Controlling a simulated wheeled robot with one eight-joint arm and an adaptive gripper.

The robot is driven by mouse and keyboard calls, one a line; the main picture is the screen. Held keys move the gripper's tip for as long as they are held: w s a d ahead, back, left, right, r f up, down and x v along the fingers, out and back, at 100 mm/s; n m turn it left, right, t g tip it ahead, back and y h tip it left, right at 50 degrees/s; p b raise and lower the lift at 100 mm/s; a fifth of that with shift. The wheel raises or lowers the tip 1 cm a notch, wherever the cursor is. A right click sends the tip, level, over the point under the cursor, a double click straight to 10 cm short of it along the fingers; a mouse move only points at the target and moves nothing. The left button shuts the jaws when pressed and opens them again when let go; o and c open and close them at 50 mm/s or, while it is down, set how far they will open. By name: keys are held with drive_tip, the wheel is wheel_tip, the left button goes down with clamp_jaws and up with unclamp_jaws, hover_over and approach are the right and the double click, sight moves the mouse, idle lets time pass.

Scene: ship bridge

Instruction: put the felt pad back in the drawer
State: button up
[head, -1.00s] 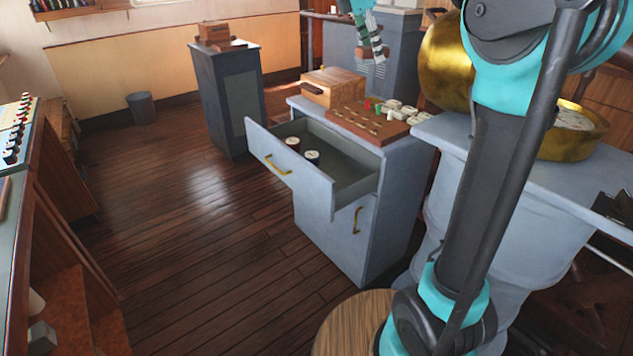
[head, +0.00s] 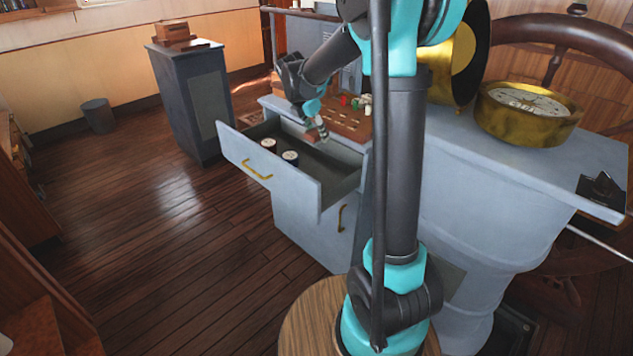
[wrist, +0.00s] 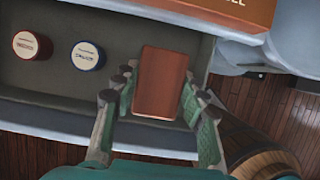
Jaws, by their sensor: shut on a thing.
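The felt pad, a flat reddish-brown block, is held between my gripper's fingers in the wrist view (wrist: 161,82). My gripper (head: 317,130) is shut on it and points down at the open drawer (head: 290,188). In the wrist view the pad is seen against the right part of the drawer's grey inside, and the fingers flank its near end. In the head view the pad is small and partly hidden by the fingers. I cannot tell if it touches the drawer floor. The drawer is pulled out from a grey cabinet and has a brass handle.
In the drawer stand a red round tin (wrist: 32,45) and a blue round tin (wrist: 87,55), left of the pad. A wooden rack (head: 346,122) sits on the cabinet top behind. A brass compass (head: 527,112) stands on the grey counter at right.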

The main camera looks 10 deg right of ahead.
wheel_tip(320, 180, down, 18)
drive_tip(key=shift+f, duration=0.25)
idle(0.3)
drive_tip(key=o, duration=1.1)
drive_tip(key=shift+f, duration=0.1)
drive_tip(key=v, duration=1.2)
drive_tip(key=s+d+f+m+y, duration=0.1)
drive_tip(key=s+d+m, duration=0.1)
drive_tip(key=s+m, duration=0.6)
drive_tip(key=s+d+f+m+t+y, duration=0.1)
drive_tip(key=s+d+m, duration=0.2)
drive_tip(key=s+m, duration=0.5)
drive_tip(key=s+d+f+m+y, duration=0.1)
drive_tip(key=s+d+m, duration=0.2)
drive_tip(key=s+m, duration=0.6)
drive_tip(key=shift+s+f+y, duration=0.15)
drive_tip(key=shift+s+y, duration=0.25)
drive_tip(key=shift+s, duration=0.95)
